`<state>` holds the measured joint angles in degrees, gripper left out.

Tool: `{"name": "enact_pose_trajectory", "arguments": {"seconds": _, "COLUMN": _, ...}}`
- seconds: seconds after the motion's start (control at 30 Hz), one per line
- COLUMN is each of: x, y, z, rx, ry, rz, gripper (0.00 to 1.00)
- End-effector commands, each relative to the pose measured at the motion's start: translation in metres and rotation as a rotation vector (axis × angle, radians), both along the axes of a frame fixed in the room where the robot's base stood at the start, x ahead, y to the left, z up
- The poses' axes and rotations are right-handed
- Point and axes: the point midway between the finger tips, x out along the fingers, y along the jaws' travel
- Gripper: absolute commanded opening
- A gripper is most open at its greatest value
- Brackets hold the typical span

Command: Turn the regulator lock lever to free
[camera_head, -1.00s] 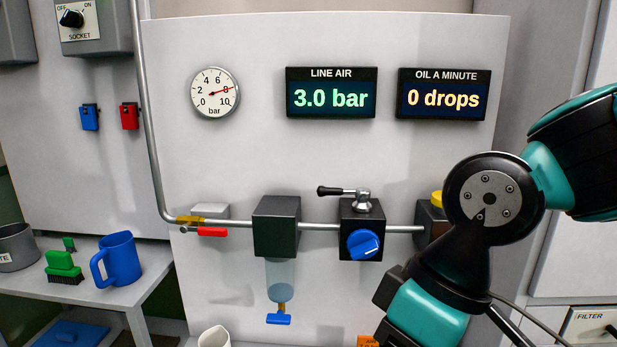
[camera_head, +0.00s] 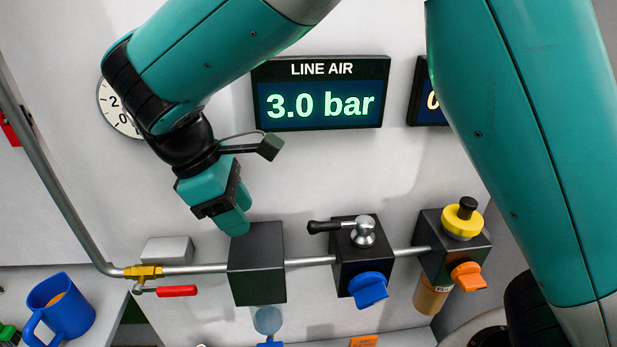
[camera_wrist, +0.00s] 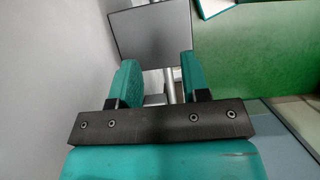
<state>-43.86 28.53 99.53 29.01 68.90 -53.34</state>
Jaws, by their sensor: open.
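The regulator (camera_head: 362,272) is a black block on the air pipe with a blue knob (camera_head: 368,289) at its lower front. Its lock lever (camera_head: 342,228) sits on top, a silver hub with a black-tipped handle pointing left. My gripper (camera_head: 236,222) is at the black filter block (camera_head: 257,262), left of the regulator and apart from the lever. In the wrist view my gripper (camera_wrist: 157,80) shows two teal fingers spread apart with nothing held between them. A dark square face, probably the filter block, lies beyond the fingers. The lever does not show in the wrist view.
A pipe (camera_head: 310,261) joins the blocks along the panel. A yellow valve with a red handle (camera_head: 177,291) is at left. The lubricator (camera_head: 455,250) with yellow and orange knobs is at right. The line air display (camera_head: 320,98) reads 3.0 bar. A blue mug (camera_head: 62,308) stands lower left.

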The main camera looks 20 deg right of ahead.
Motion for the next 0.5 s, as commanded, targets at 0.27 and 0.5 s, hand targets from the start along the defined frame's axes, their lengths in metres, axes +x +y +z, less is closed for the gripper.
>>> {"name": "enact_pose_trajectory", "arguments": {"seconds": 0.27, "x": -0.009, "y": -0.026, "z": 0.002, "rx": -0.014, "ry": 0.008, "rz": 0.008, "gripper": 0.43}}
{"name": "enact_pose_trajectory", "arguments": {"seconds": 0.5, "x": -0.026, "y": -0.079, "z": 0.004, "rx": -0.013, "ry": 0.008, "rz": 0.005, "gripper": 0.43}}
